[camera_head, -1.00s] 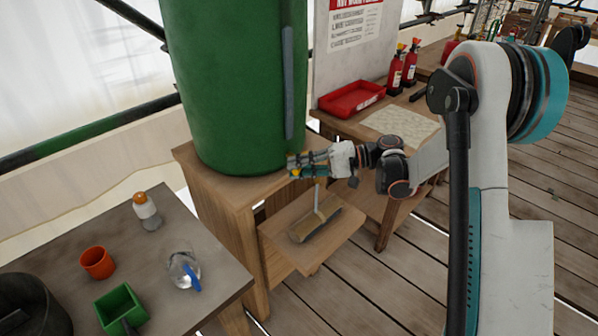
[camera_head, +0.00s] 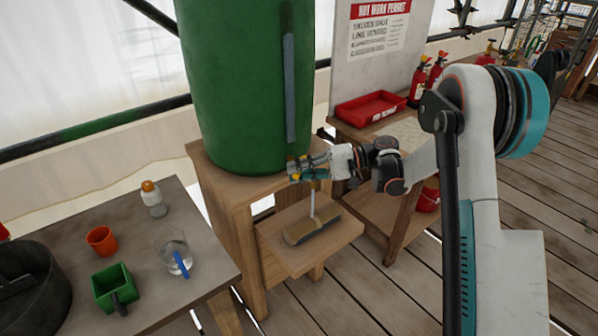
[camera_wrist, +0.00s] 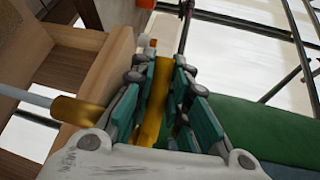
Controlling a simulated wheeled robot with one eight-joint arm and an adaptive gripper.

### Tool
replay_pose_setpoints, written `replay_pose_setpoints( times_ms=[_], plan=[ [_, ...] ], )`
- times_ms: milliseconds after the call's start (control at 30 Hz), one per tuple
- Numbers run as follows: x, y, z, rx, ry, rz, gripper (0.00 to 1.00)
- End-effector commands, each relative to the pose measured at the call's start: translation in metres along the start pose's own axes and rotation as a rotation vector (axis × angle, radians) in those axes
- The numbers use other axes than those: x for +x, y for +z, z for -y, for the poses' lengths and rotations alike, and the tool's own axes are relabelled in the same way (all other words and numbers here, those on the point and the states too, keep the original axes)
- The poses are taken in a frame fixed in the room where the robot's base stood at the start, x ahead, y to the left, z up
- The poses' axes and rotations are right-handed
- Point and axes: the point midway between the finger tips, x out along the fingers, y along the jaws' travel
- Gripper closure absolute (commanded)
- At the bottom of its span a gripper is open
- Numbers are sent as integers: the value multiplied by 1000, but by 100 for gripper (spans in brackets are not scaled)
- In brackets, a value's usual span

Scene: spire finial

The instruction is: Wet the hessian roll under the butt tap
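The green water butt (camera_head: 240,80) stands on a wooden stand. My gripper (camera_head: 296,170) is at the butt's lower right side, at the tap. In the wrist view its teal fingers (camera_wrist: 165,105) lie on both sides of the yellow tap lever (camera_wrist: 155,105) and look closed on it. The brass spout (camera_wrist: 80,111) shows left of the fingers, with a pale stream (camera_wrist: 25,97) leaving it. In the head view the pale stream (camera_head: 312,200) falls onto the brown hessian roll (camera_head: 300,232), which lies on the low wooden shelf (camera_head: 290,260) below.
A table at lower left holds an orange cup (camera_head: 101,240), a green box (camera_head: 115,288), a glass jar (camera_head: 175,252), a white bottle (camera_head: 153,198) and a dark tub (camera_head: 30,290). A red tray (camera_head: 370,108) and red extinguishers (camera_head: 418,82) stand on the bench behind my arm.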

Motion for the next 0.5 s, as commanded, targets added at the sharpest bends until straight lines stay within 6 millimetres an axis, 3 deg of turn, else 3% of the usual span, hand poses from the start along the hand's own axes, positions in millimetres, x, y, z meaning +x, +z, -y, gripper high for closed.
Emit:
replay_pose_setpoints(
  times_ms=[33,100,500],
  plan=[
    [0,0,-1,0,1,-2,78],
    [0,0,-1,0,1,-2,64],
    [-4,0,0,0,0,-2,64]
  ],
)
